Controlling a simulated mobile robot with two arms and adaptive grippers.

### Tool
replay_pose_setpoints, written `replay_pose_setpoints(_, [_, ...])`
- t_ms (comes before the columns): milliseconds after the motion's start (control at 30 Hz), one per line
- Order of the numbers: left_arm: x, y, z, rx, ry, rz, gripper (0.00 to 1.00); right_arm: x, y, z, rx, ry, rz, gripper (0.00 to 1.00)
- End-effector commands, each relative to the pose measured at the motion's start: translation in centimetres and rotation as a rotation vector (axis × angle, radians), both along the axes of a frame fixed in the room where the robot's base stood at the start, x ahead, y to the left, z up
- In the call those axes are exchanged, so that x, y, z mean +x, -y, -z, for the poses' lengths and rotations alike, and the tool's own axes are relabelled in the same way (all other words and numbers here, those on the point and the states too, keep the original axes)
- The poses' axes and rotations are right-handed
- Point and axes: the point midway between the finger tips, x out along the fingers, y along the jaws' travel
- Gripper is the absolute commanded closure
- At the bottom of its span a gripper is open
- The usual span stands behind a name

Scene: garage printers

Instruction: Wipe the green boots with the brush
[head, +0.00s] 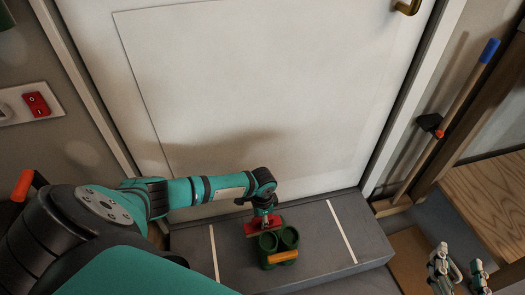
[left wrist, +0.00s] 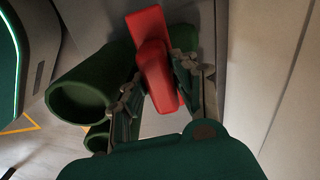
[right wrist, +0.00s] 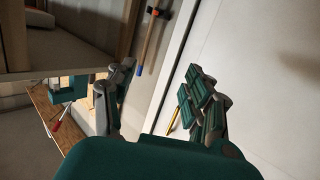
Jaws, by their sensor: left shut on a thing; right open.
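The green boots (head: 287,238) stand upright side by side on a grey step in front of a white door, their round openings facing up. An orange bar shows low on their near side. My left gripper (head: 264,211) is at their far side, shut on the red brush (head: 250,227). In the left wrist view, the red brush (left wrist: 152,50) sits between the fingers, close beside the green boots (left wrist: 80,92); I cannot tell whether they touch. The brush's bristles are hidden. My right gripper (right wrist: 160,92) is open and empty, off to the right in the head view (head: 459,272).
The grey step (head: 335,262) has white stripes and free room beside the boots. The white door (head: 260,90) rises right behind. A long-handled tool with a blue end (head: 489,50) leans at the right, near a wooden surface (head: 490,195). A red switch (head: 36,104) is on the left wall.

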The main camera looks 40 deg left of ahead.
Motion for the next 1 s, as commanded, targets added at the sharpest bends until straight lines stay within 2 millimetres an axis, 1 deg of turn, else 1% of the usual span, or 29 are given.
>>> replay_pose_setpoints(467, [-0.1, 0.0, -0.9, 0.0, 0.0, -0.001, 1.0, -1.6, 1.0, 3.8, -0.057, -0.23, 0.015, 0.48])
replay_pose_setpoints(1000, [-0.2, 0.0, -1.9, 0.0, 0.0, -0.002, 1.0, -4.7, 2.4, 7.7, -0.117, -0.49, 0.033, 0.48])
